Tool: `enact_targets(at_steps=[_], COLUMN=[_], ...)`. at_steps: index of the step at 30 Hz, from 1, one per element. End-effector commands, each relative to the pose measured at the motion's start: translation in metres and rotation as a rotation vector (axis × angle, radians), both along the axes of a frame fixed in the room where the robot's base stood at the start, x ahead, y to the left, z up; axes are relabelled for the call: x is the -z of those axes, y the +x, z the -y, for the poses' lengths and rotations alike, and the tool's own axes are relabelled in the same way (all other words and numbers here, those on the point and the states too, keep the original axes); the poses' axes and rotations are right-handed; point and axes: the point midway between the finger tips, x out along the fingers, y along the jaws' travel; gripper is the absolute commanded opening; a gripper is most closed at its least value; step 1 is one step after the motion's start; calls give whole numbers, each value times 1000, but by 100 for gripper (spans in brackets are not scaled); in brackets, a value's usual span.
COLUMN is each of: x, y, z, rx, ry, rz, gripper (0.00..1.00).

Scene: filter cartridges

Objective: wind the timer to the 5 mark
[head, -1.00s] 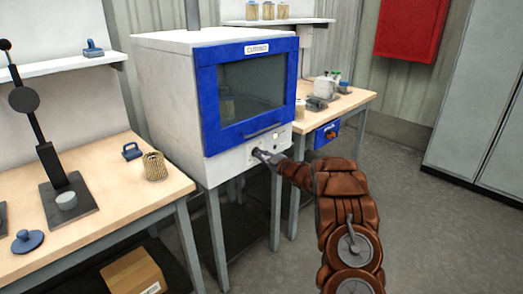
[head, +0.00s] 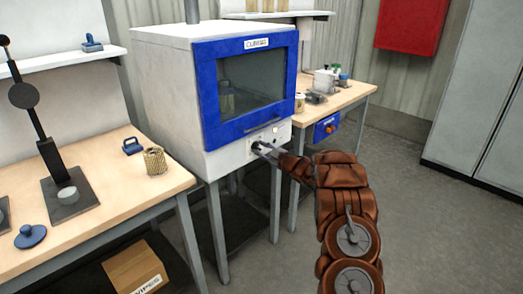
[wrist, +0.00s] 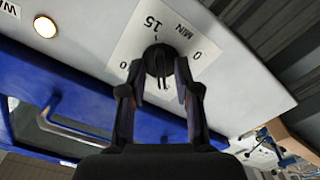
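The timer knob (wrist: 158,61) is a dark round knob on a white dial plate (wrist: 202,47) with the marks 0, 15, MIN and 0. No 5 mark is readable, and the knob's pointer cannot be made out. The dial is on the lower front panel of the white and blue curing oven (head: 168,95). My gripper (wrist: 158,65) is at the knob, one finger on each side, and looks closed on it. In the head view my gripper (head: 258,148) reaches the panel and hides the knob.
A blue-framed window door (head: 210,100) with a handle is above the panel. A lit round lamp (wrist: 45,27) is beside the dial. A left bench (head: 110,225) holds a wicker cup (head: 155,161) and a press stand. A right bench (head: 345,98) stands behind. The floor at right is clear.

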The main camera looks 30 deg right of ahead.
Motion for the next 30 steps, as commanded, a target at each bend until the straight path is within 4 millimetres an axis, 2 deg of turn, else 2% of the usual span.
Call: enact_targets(at_steps=[9, 14, 30], x=[0, 0, 0], y=[-1, -12, -100], z=[0, 3, 24], rx=[-1, 1, 3], ry=[0, -1, 0], rz=[-1, -1, -2], gripper=[34, 34, 34])
